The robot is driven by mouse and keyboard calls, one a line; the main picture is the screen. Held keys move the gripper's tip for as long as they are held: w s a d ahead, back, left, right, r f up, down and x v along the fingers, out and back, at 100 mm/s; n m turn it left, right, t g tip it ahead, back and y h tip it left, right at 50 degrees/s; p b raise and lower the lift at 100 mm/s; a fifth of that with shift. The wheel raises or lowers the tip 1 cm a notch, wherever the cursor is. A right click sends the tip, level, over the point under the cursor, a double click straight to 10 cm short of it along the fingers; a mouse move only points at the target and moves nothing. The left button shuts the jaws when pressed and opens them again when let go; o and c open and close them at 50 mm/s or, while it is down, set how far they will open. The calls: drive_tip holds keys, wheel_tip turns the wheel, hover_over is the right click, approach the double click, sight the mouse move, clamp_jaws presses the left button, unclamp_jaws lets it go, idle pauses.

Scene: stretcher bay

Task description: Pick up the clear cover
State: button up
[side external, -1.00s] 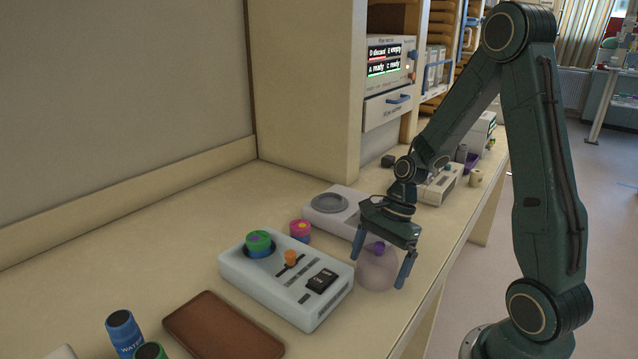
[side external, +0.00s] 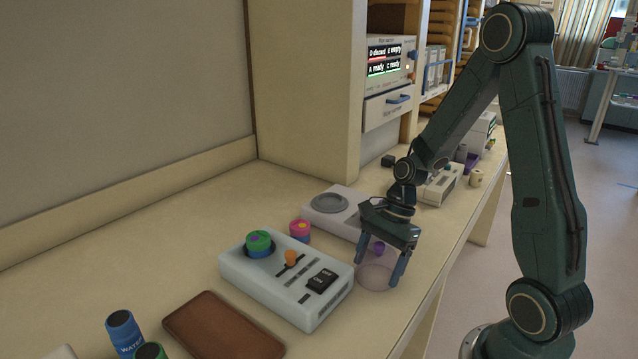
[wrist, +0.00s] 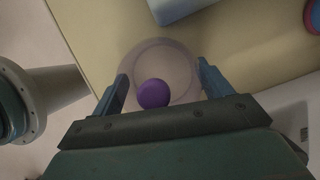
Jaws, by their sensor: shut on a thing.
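The clear cover (side external: 375,279) is a see-through, pinkish dome with a purple knob on top. It appears to stand on the counter near its front edge, right of the white device. My gripper (side external: 379,274) points down over it, with one blue finger on each side, and is shut on the cover. In the wrist view the cover (wrist: 165,58) sits between the two fingers of my gripper (wrist: 164,82), with the purple knob near the middle.
The white device (side external: 300,308) with a green-topped dial and orange knob stands close on the left. A pink-topped container (side external: 300,230) and a white unit with a round plate (side external: 322,212) are behind.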

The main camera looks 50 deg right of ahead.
drive_tip(key=shift+r, duration=0.1)
wheel_tip(320, 180, up, 20)
idle(0.8)
drive_tip(key=shift+w, duration=0.1)
idle(0.6)
drive_tip(key=w+d+f+m, duration=0.1)
drive_tip(key=w+d+f, duration=0.2)
drive_tip(key=w+d, duration=0.3)
drive_tip(key=w+d+f+m+t, duration=0.1)
drive_tip(key=w+d, duration=0.5)
drive_tip(key=w, duration=0.9)
drive_tip(key=shift+d+f+m, duration=0.3)
drive_tip(key=shift+f+m, duration=0.2)
drive_tip(key=shift+f, duration=0.8)
drive_tip(key=shift+f, duration=0.25)
drive_tip(key=shift+f, duration=2.9)
